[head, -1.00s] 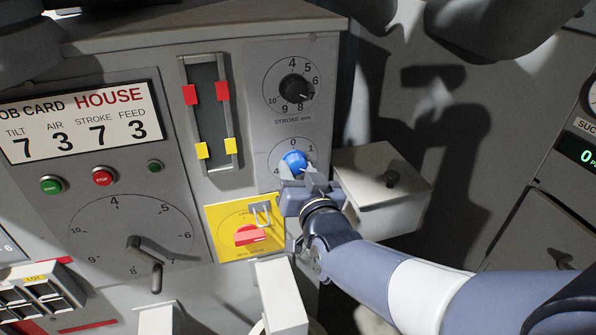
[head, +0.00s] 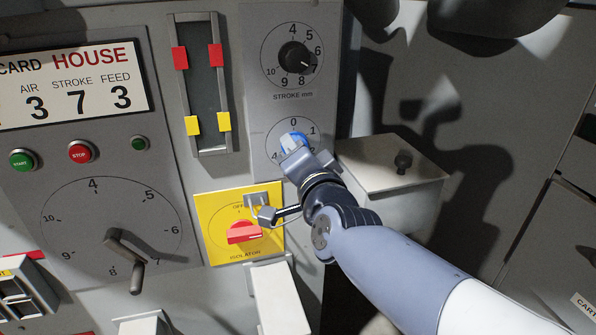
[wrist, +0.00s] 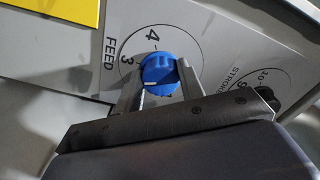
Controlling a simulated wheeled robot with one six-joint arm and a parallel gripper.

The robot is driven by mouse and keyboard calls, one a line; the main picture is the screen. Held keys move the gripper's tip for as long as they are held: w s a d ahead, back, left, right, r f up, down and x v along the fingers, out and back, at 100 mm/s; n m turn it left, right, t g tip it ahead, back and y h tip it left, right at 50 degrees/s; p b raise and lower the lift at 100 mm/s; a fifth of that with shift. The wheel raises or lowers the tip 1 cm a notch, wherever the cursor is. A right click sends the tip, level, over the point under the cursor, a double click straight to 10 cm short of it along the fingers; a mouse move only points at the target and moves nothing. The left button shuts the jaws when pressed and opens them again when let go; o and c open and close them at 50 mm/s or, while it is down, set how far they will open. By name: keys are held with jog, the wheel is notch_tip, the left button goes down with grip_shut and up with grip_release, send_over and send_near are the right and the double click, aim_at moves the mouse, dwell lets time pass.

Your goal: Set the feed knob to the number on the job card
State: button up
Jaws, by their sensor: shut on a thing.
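The job card (head: 70,85) at the upper left of the head view reads AIR 3, STROKE 7 and FEED 3; its left end is cut off. The blue feed knob (head: 294,139) is on the dial below the stroke dial, partly hidden by my gripper (head: 292,147). In the wrist view my gripper (wrist: 160,82) is shut on the blue feed knob (wrist: 158,68), one finger on each side. A white mark on the knob faces left, toward the side where the 3 is printed; the exact setting is hard to tell. The FEED label and a 4 also show.
The black stroke knob (head: 294,57) is just above. The yellow isolator plate (head: 215,228) with a red switch (head: 243,232) and a padlock sits close below left of my gripper. A grey box (head: 390,178) juts out at right.

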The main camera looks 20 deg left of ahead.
jog(key=shift+m+b, duration=1.15)
jog(key=shift+m, duration=0.65)
jog(key=o, duration=1)
jog(key=p+v, duration=0.2)
jog(key=v, duration=0.8)
jog(key=shift+s+d, duration=0.25)
jog(key=shift+s, duration=0.05)
